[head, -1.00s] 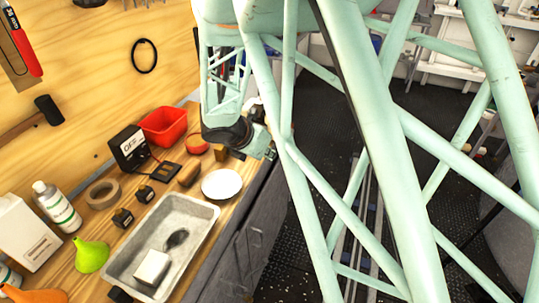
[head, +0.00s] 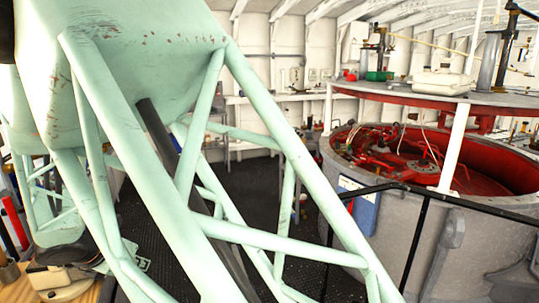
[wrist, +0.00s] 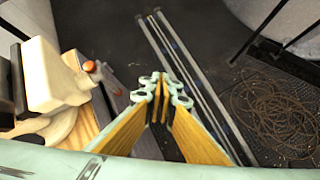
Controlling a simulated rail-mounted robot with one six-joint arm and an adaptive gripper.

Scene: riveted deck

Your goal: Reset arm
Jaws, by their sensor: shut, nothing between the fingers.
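My gripper (wrist: 160,88) shows in the wrist view with its fingers together at the tips and nothing between them. It has yellow-brown inner faces and pale green knuckles. It hangs over the dark floor, beside the bench edge. In the head view my mint-green lattice arm fills the left and middle. My gripper's fingers cannot be made out clearly there.
A cream-coloured object (wrist: 55,78) stands at the wooden bench edge, close left of my gripper. Floor rails (wrist: 190,85) run below, with a coiled rope (wrist: 270,108) to the right. In the head view a large grey tank (head: 400,235) with a red interior stands behind a black railing (head: 415,240).

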